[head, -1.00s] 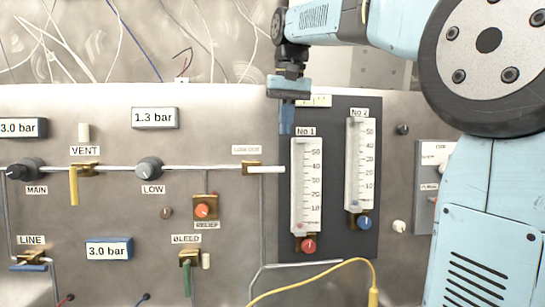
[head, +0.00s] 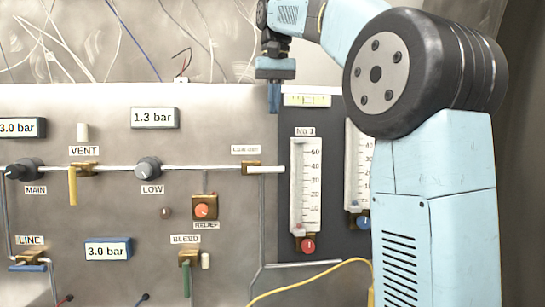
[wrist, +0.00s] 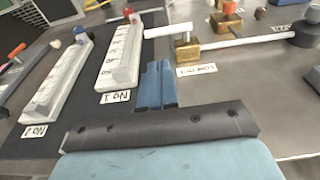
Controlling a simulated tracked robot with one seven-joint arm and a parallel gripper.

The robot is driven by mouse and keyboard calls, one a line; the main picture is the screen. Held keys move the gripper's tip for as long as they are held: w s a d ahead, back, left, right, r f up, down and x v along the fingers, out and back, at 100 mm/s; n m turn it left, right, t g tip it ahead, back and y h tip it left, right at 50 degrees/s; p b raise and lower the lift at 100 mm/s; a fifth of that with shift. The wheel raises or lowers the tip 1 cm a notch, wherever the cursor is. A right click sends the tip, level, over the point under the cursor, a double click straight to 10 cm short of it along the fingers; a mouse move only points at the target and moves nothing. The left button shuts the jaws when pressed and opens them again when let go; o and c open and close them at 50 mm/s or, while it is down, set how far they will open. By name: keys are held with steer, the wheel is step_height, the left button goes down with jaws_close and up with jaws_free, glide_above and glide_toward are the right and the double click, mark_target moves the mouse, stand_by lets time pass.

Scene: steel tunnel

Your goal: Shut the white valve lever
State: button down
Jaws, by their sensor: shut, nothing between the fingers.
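The white valve lever (head: 267,169) lies horizontal, in line with the pipe, on the brass valve (head: 249,165) under the LOW OUT label (head: 246,149). In the wrist view the white lever (wrist: 168,31) points left from the brass valve (wrist: 188,49), beyond the fingertips. My gripper (head: 274,108) is above the lever in the head view, pointing down, near the panel's top edge. Its blue fingers (wrist: 158,66) are together, empty and apart from the lever.
The No 1 gauge (head: 306,185) stands right of the lever, with a red knob (head: 308,246) below it. The No 2 gauge (head: 358,165) is partly hidden by my arm. The LOW knob (head: 149,168) is to the left. A yellow cable (head: 300,277) runs below.

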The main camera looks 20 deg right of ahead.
mark_target(272, 168)
steer(key=w+f, duration=0.1)
steer(key=f, duration=0.8)
steer(key=w+f, duration=0.1)
steer(key=f, duration=0.3)
steer(key=shift+w+d+f, duration=0.2)
steer(key=shift+w, duration=0.1)
steer(key=shift+a, duration=0.1)
